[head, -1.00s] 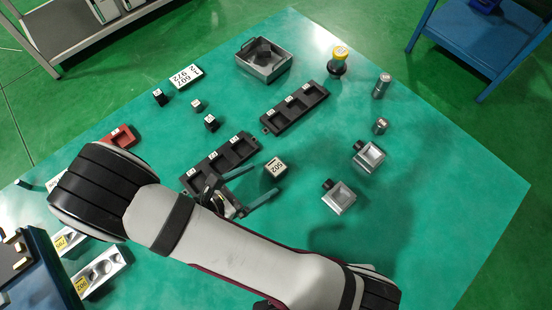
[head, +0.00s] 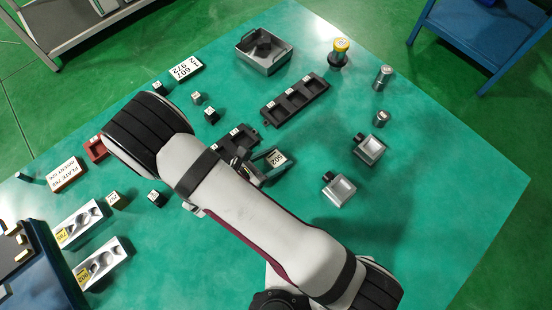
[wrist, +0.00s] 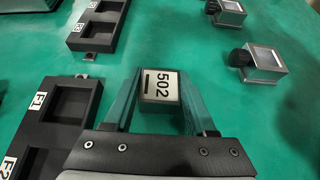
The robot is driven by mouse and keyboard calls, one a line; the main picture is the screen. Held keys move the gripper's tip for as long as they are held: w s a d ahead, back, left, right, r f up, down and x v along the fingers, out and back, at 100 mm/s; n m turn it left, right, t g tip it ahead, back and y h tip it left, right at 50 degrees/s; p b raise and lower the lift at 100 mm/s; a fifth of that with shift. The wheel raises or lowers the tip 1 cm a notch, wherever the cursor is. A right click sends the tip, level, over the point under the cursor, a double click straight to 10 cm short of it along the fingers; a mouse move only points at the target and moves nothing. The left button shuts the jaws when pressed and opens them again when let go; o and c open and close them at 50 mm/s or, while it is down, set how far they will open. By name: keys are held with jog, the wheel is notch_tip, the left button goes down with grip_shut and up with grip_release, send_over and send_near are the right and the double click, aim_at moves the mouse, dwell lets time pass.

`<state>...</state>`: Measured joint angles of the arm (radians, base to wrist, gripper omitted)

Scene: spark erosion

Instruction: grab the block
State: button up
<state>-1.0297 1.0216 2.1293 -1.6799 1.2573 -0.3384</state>
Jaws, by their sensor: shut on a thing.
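In the head view my gripper (head: 272,160) is partly covered by my arm. The block's underside is hidden, so I cannot tell whether it touches the table.
A dark three-pocket tray (head: 296,98) lies behind the block. Another dark tray (head: 236,140) is close at the left, partly covered by my arm. Two metal fixtures (head: 340,190) (head: 370,148) stand at the right. The green table (head: 450,200) is clear farther right.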

grip_shut()
jog(key=shift+r, duration=0.1)
